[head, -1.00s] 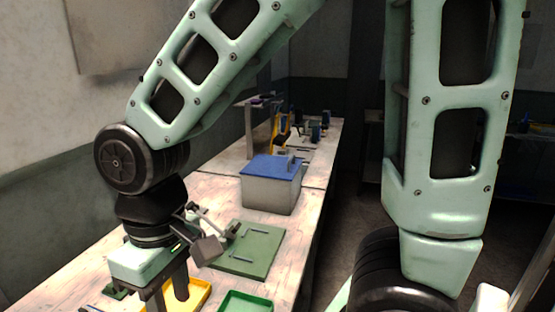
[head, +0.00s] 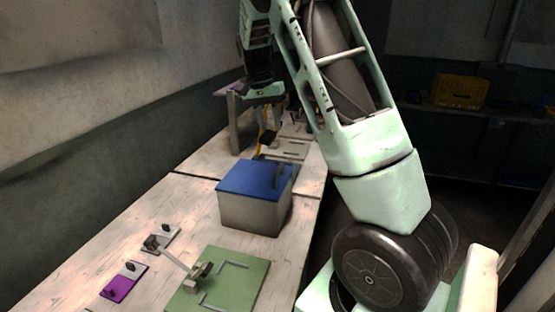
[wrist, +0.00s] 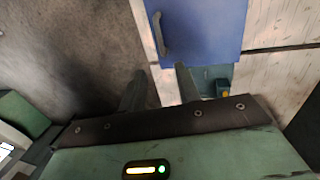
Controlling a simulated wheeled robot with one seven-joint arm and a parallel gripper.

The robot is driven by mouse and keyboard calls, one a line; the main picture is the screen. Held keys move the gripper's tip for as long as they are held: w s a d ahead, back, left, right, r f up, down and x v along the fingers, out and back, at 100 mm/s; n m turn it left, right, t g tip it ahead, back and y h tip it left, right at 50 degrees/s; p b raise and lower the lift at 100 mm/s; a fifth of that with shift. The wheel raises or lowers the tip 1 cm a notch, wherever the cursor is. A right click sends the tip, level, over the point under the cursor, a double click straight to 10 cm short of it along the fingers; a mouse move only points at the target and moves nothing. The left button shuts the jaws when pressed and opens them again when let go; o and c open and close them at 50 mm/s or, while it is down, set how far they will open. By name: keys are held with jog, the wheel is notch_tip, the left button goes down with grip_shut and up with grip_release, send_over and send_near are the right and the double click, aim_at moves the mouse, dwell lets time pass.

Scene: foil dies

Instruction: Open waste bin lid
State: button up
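The waste bin (head: 250,212) is a pale grey box with a flat blue lid (head: 250,178), standing on the bench. The lid lies shut on it. A dark handle (head: 279,174) rises at the lid's right side. In the wrist view the blue lid (wrist: 212,30) is at the top, with its handle (wrist: 159,36) along the left edge. My gripper (wrist: 160,80) points towards the handle side; its two fingers are apart with nothing between them, short of the handle in the picture. In the head view the gripper is above and behind the bin, its fingertips hard to make out.
A green board (head: 225,285) with a metal clamp lies in front of the bin. A purple plate (head: 124,284) and a small grey fixture (head: 160,240) lie to the left. A grey stand (head: 234,125) is behind. A yellow crate (head: 460,91) sits on the far right shelf.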

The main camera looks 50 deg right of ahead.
aim_at(279, 167)
jog(key=f+p, duration=0.1)
jog(key=f, duration=0.3)
jog(key=s+f+p, duration=0.1)
jog(key=f, duration=0.3)
jog(key=s+f+p, duration=0.1)
jog(key=f, duration=0.3)
jog(key=shift+s+d+f, duration=0.15)
jog(key=shift+d+f, duration=0.15)
jog(key=shift+d, duration=0.1)
jog(key=shift+c, duration=0.2)
grip_shut()
